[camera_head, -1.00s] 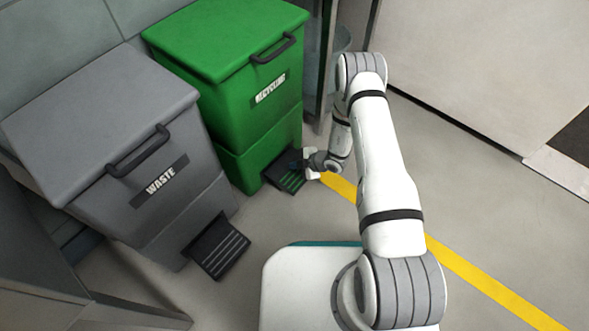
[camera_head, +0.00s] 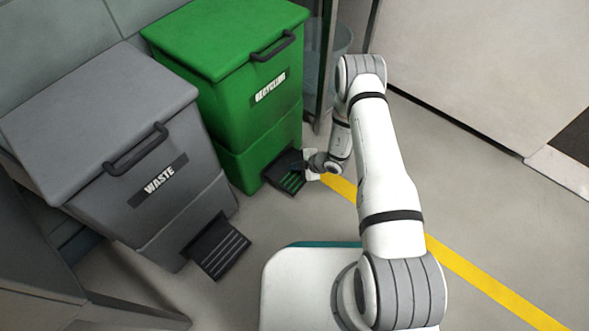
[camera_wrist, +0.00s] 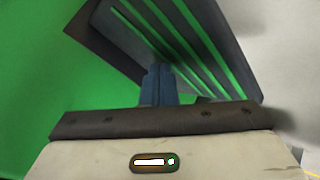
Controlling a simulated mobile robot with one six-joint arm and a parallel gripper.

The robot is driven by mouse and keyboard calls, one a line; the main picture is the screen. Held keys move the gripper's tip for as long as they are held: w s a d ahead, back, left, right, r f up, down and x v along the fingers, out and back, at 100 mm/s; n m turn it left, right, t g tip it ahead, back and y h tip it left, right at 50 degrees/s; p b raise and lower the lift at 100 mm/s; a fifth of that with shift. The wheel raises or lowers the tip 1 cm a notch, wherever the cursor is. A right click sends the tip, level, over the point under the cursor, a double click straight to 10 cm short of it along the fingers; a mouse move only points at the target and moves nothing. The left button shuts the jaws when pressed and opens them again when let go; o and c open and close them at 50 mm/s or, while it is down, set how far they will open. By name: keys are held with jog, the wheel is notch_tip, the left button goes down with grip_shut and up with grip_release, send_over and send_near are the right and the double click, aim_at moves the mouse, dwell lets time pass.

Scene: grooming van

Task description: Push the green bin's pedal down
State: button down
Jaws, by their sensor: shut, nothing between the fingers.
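The green bin (camera_head: 232,100), labelled RECYCLING, stands at the upper middle of the head view with its lid down. Its dark pedal (camera_head: 286,181), with green stripes, juts out at the base of its front. My gripper (camera_head: 300,166) is low at the pedal's right side, its fingertips over the pedal's far part. In the wrist view the shut, empty blue-grey fingers (camera_wrist: 160,84) overlap the striped pedal (camera_wrist: 185,40), which appears tilted. Whether the tips press on the pedal or only hover at it, I cannot tell.
A grey bin (camera_head: 130,150) labelled WASTE, with its own dark pedal (camera_head: 218,246), stands to the left. A glass-like panel and bin stand behind the green bin's right side. The floor to the right is open, crossed by a yellow line (camera_head: 470,273).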

jog(key=shift+f+b, duration=0.5)
jog(key=shift+f, duration=0.25)
dwell(0.4)
jog(key=shift+r, duration=0.15)
jog(key=shift+r+p, duration=1.2)
jog(key=shift+r, duration=0.35)
notch_tip(320, 180, up, 5)
jog(key=p, duration=0.3)
jog(key=shift+p, duration=0.35)
